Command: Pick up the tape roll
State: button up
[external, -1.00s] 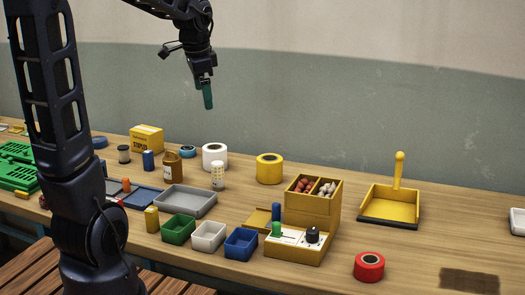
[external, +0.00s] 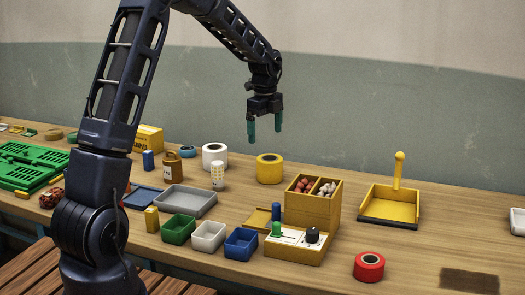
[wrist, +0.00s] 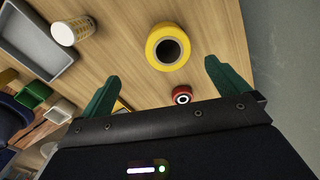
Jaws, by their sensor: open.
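Several tape rolls stand on the bench. The yellow roll (external: 269,169) is near the middle, behind the yellow box of compartments. It also shows in the wrist view (wrist: 152,55), with its dark core facing the camera. A white roll (external: 214,157) stands to its left, a small blue roll (external: 187,152) farther left, and a red roll (external: 369,267) at the front right. In the wrist view, the red roll (wrist: 181,95) is small, near the right finger. My gripper (external: 265,137) is open and empty, fingers pointing down, above the yellow roll and apart from it.
The yellow compartment box (external: 312,212) stands in front of the yellow roll. A white patterned cup (external: 217,177), brown bottle (external: 172,168) and grey tray (external: 185,201) are to the left. A yellow dustpan (external: 390,205) is at right. Bare wood lies between box and dustpan.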

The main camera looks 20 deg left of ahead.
aim_at(269, 167)
jog(key=f, duration=0.1)
jog(key=w+d+f+m, duration=0.1)
jog(key=shift+w+f, duration=0.3)
notch_tip(269, 167, down, 11)
jog(key=shift+s+a+r, duration=0.1)
jog(key=shift+a+r, duration=0.05)
dwell(0.4)
jog(key=c, duration=1.1)
